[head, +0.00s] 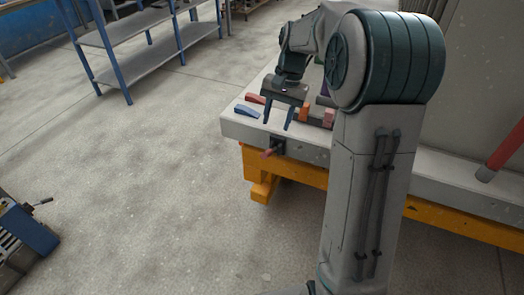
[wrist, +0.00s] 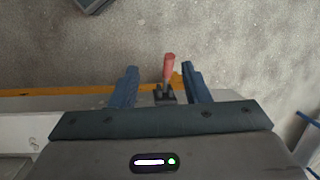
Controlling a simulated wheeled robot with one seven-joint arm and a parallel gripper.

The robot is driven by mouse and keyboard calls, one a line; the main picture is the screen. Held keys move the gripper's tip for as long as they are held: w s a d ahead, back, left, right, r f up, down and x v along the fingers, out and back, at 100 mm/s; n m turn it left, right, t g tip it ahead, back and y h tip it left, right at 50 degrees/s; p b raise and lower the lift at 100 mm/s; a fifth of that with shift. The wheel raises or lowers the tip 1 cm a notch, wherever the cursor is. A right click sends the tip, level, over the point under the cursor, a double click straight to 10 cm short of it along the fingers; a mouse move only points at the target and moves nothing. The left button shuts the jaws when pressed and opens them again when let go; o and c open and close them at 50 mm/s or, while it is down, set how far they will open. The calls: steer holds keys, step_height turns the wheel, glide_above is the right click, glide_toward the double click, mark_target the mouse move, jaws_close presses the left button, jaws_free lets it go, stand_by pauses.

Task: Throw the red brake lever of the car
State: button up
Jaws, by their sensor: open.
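The red brake lever (head: 268,153) sticks out from a dark bracket (head: 278,146) on the side of the grey-topped, orange-framed car (head: 262,128). In the wrist view the lever (wrist: 169,68) stands up from its dark mount, between and slightly beyond the two blue fingers. My gripper (head: 279,126) is open and empty, pointing down above the car's edge near the lever. It also shows in the wrist view (wrist: 160,84), with a finger on each side of the lever's line. I cannot tell the exact height gap between the fingertips and the lever.
A blue-framed shelf (head: 150,28) stands at the back left. A blue-grey machine (head: 22,240) is at lower left. The floor between is clear.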

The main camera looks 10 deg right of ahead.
steer(key=m+g+y, duration=0.1)
steer(key=m+y, duration=0.1)
glide_toward(266, 152)
step_height(266, 152, up, 2)
steer(key=x, duration=0.4)
steer(key=b+x, duration=0.1)
steer(key=x, duration=0.3)
steer(key=d+x, duration=0.1)
steer(key=x, duration=0.4)
steer(key=shift+w+f, duration=0.3)
steer(key=shift+c, duration=0.2)
steer(key=shift+a, duration=0.1)
jaws_close()
